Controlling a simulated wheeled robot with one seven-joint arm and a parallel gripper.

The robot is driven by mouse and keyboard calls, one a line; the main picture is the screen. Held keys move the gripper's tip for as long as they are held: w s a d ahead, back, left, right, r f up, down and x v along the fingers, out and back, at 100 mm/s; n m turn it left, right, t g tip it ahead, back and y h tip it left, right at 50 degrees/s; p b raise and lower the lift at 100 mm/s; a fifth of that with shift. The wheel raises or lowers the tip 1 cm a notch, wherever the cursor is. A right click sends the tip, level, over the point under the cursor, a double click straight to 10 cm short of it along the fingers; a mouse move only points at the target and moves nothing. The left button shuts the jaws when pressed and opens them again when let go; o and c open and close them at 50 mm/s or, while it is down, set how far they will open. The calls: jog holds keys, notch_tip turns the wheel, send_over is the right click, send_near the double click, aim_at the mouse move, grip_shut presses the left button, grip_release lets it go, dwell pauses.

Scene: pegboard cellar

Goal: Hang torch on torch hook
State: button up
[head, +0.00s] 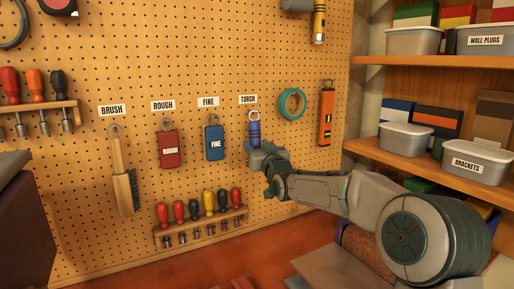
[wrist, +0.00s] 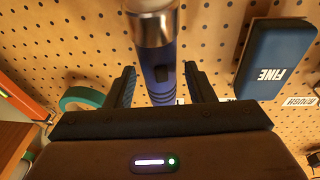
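The torch (head: 254,130) has a blue body and a ring at its top. It is upright against the pegboard under the TORCH label (head: 248,99). The ring is at the hook's place, but the hook itself is too small to make out. My gripper (head: 256,146) is at the torch's lower part, which it hides in the head view. In the wrist view the torch (wrist: 159,60) shows its silver head and blue body between the two fingers of my gripper (wrist: 161,86). The fingers are apart, with a narrow gap on each side of the torch.
Left of the torch hang a blue FINE block (head: 214,143), a red ROUGH block (head: 170,158) and a brush (head: 122,170). Right of it are a teal tape roll (head: 292,91) and an orange level (head: 326,118). A screwdriver rack (head: 203,226) sits below; shelves (head: 440,147) stand at right.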

jog(key=shift+o, duration=0.4)
jog(key=shift+s+d+f, duration=0.1)
jog(key=shift+s+d, duration=0.05)
jog(key=shift+s, duration=0.05)
jog(key=b+v, duration=0.3)
jog(key=v, duration=1)
jog(key=s+d+f+m+g+h, duration=0.3)
jog(key=s+d+f+g+h, duration=0.3)
jog(key=s+d+f+h, duration=0.45)
jog(key=s+d+f+g, duration=0.2)
jog(key=s+f+g, duration=0.1)
jog(key=s, duration=0.4)
jog(key=s+d+f+m+g+y+p, duration=0.1)
jog(key=s+d+f+g, duration=0.1)
jog(key=s+f, duration=0.3)
jog(key=s+d+f+m+g, duration=0.1)
jog(key=s+f+g, duration=0.3)
jog(key=s, duration=0.6)
jog(key=shift+s+d, duration=0.4)
